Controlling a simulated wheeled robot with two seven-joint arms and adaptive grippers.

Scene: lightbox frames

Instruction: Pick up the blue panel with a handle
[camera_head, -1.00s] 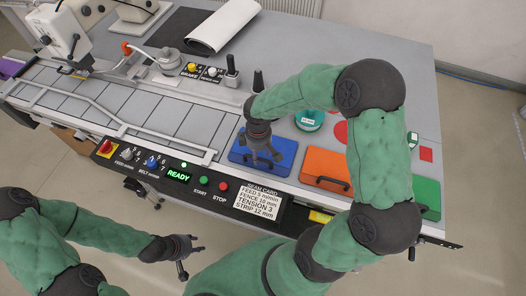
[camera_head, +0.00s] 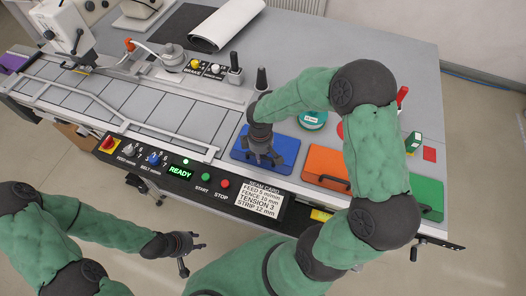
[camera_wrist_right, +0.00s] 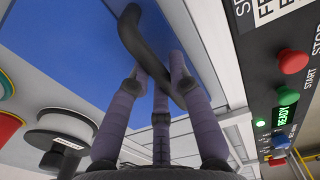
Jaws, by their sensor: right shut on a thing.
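The blue panel (camera_head: 285,152) lies flat at the front of the machine table, left of the orange panel. My right gripper (camera_head: 264,160) is over it, fingers pointing down. In the right wrist view the panel (camera_wrist_right: 75,45) fills the upper left, and its black handle (camera_wrist_right: 140,42) runs between the fingers of my right gripper (camera_wrist_right: 160,80), which is shut on it. No clear gap shows between the panel and the table. My left gripper (camera_head: 188,252) is open and empty, in front of the table's edge at lower left.
An orange panel (camera_head: 325,160) and a green panel (camera_head: 428,197) lie to the right. A green-rimmed round container (camera_head: 312,120) stands behind the blue panel. The control strip with the READY display (camera_head: 180,172) runs along the front. Dark knobbed levers (camera_head: 261,78) stand behind. The back right tabletop is clear.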

